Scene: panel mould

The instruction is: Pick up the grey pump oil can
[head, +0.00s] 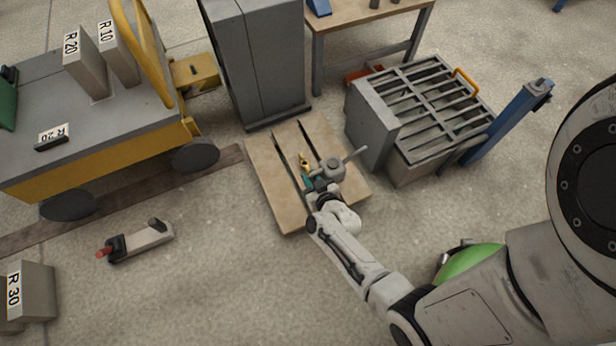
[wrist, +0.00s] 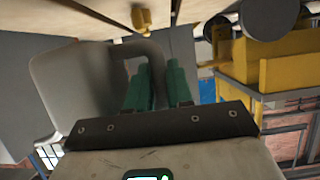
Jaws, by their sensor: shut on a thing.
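The grey pump oil can (head: 331,171) is over the wooden pallet in the head view, with its thin spout pointing up and right. In the wrist view its grey body (wrist: 72,85) fills the left side, and its curved handle reaches to the green fingers. My gripper (head: 311,181) is at the can's left side, shut on its handle; the green fingertips (wrist: 156,82) stand on either side of the handle in the wrist view. I cannot tell whether the can's base touches the pallet.
The slatted wooden pallet (head: 272,181) bears a small yellow object (head: 303,161) just beyond my gripper. A grey cabinet (head: 257,60) stands behind, a grated metal box (head: 432,105) to the right, and a yellow cart (head: 95,160) to the left.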

